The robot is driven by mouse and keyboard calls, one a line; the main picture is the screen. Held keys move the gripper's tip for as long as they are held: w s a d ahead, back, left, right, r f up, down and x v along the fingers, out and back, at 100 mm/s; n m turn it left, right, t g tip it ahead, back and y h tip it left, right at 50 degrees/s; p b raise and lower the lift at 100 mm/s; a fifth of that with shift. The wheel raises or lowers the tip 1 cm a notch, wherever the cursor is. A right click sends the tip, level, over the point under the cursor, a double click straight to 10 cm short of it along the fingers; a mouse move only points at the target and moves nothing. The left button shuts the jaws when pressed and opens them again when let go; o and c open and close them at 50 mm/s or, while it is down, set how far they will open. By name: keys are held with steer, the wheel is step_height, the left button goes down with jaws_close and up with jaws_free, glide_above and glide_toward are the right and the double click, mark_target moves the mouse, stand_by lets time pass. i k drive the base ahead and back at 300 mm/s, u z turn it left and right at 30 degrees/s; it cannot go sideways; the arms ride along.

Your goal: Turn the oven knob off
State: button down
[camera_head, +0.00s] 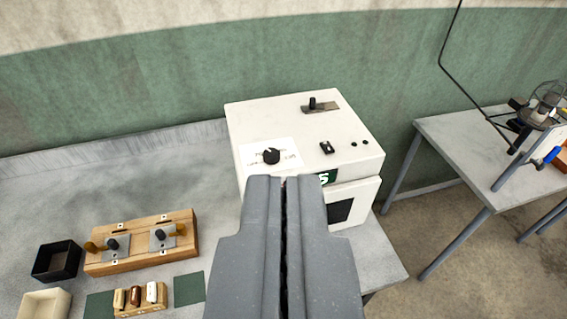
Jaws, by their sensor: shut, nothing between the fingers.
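The oven (305,125) is a white box with a dark window in its front, at the back right of the grey table. Its black round knob (271,155) sits on a white label on the sloping top panel, at the left. The label's print is too small to read. My gripper (285,180) is shut and empty. It points toward the oven from the bottom centre, its tips just below the knob in the picture. I cannot tell how far apart they are. My gripper hides part of the oven's front.
The oven top also carries a black lever (313,103) and a small black switch (327,148). A wooden block with knobs (125,262), a black box (56,261), a cream box (46,304) and green mats (189,289) lie at left. A second table (460,150) stands at right.

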mark_target(271, 155)
steer(key=u, duration=0.05)
steer(key=k, duration=0.65)
steer(key=z, duration=0.6)
steer(key=i, duration=1.6)
steer(key=u, duration=0.5)
